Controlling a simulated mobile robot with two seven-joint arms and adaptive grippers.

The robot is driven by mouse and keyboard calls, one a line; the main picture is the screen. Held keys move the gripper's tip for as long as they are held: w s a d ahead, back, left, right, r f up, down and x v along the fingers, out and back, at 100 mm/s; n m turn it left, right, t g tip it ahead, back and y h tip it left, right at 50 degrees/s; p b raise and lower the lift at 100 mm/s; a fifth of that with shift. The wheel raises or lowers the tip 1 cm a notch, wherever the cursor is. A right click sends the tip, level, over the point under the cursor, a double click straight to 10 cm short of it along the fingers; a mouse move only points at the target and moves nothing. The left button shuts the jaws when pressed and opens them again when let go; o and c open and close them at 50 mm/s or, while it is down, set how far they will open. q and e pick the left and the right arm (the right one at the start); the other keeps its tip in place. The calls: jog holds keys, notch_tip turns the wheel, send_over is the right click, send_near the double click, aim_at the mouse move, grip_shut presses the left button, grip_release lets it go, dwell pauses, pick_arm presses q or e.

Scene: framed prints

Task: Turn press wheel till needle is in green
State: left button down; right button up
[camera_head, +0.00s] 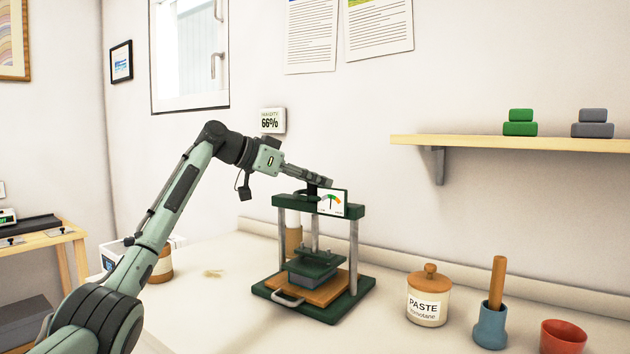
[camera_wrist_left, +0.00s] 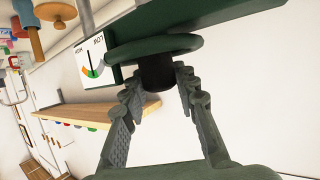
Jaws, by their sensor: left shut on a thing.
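The dark green press (camera_head: 318,311) stands on the bench with a flat block under its plate. Its green wheel (camera_wrist_left: 155,47) is on top, with a black knob (camera_wrist_left: 157,72). My left gripper (camera_head: 326,183) is shut on the knob, one finger on each side in the left wrist view. The white gauge (camera_head: 332,203) is at the top right of the press and also shows in the left wrist view (camera_wrist_left: 86,62). Its needle stands near upright, around the green part; its exact position on the band is too small to tell. My right gripper is not in view.
A paste jar (camera_head: 428,296), a blue pot (camera_head: 490,328) with a wooden handle, and a red bowl (camera_head: 562,337) stand to the right. A shelf (camera_head: 510,144) holds green and grey blocks.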

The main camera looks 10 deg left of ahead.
pick_arm(q)
jog(key=shift+f+g, duration=0.1)
jog(key=shift+g, duration=0.2)
jog(key=c, duration=1.1)
grip_release()
jog(key=shift+c, duration=0.2)
